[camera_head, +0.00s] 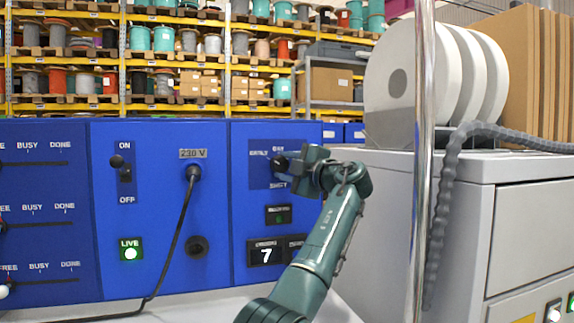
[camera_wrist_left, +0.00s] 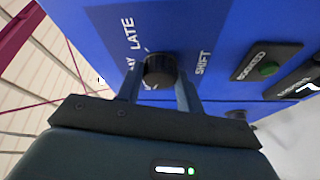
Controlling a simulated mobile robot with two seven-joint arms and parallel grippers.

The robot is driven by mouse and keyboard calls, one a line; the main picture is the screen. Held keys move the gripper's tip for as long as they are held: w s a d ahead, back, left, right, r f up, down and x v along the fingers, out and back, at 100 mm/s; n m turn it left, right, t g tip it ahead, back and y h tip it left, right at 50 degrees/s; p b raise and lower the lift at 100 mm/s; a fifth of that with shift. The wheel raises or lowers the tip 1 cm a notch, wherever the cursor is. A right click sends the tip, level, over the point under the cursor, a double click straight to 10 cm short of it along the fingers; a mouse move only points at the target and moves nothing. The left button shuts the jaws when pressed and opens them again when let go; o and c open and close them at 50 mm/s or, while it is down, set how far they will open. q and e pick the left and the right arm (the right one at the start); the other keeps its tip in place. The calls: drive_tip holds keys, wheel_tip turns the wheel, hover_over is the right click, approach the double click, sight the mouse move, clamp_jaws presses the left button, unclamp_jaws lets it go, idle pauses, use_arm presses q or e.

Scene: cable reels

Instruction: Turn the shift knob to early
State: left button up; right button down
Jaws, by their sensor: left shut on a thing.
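The shift knob (camera_head: 279,163) is a dark round knob on a blue panel, with small lettering above it and SHIFT below. In the left wrist view the knob (camera_wrist_left: 158,70) sits between my two fingers, with LATE, part of a word ending in AY, and SHIFT printed around it. My left gripper (camera_head: 287,166) is at the panel, shut on the knob, and it also shows in the left wrist view (camera_wrist_left: 158,84). The EARLY mark is not readable in the wrist view. I cannot tell which mark the knob points to. My right gripper is not in view.
Left of the knob are an ON/OFF switch (camera_head: 124,172), a plugged cable (camera_head: 178,228) and a lit LIVE lamp (camera_head: 131,250). Below it are a green indicator (camera_head: 279,215) and a display reading 7 (camera_head: 266,253). A grey cabinet (camera_head: 400,210) and chrome pole (camera_head: 423,150) stand right.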

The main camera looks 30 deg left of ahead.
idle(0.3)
use_arm(q)
drive_tip(key=o, duration=0.9)
drive_tip(key=shift+o, duration=0.4)
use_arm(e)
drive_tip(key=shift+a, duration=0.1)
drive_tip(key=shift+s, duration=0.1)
use_arm(q)
drive_tip(key=shift+s+d+f, duration=0.1)
drive_tip(key=shift+d, duration=0.3)
drive_tip(key=b+v, duration=0.3)
drive_tip(key=v, duration=0.9)
drive_tip(key=shift+d+b, duration=0.15)
drive_tip(key=shift+b, duration=0.2)
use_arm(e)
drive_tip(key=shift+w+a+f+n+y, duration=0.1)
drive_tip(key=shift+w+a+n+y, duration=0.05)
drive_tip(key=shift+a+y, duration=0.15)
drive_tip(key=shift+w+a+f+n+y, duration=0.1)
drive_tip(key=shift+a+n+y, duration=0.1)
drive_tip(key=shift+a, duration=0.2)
